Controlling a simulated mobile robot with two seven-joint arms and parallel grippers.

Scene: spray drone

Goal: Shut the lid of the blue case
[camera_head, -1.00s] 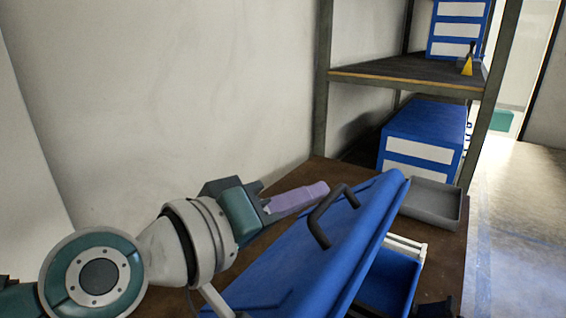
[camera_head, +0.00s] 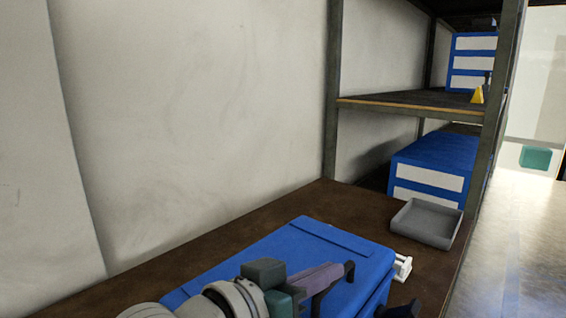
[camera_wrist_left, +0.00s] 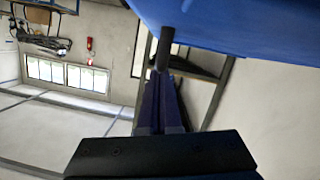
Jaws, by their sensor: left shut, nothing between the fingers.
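The blue case (camera_head: 379,292) stands on the brown table, cut off by the bottom of the head view. Its blue lid (camera_head: 320,248) lies down over the body, near level; I cannot tell whether it is fully flush at the front. My left gripper (camera_head: 338,272) is shut and empty above the lid, its purple fingers beside the dark lid handle (camera_head: 349,272). In the left wrist view, the shut fingers (camera_wrist_left: 163,76) are close to the dark handle (camera_wrist_left: 165,48) under the blue lid surface (camera_wrist_left: 240,25). Contact is unclear.
A grey tray (camera_head: 426,223) sits on the table right of the case. A white fitting (camera_head: 402,266) is at the case's right side. A shelf rack (camera_head: 331,90) holds blue drawer boxes (camera_head: 432,165) behind. The brown table (camera_head: 180,258) is bare left of the case.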

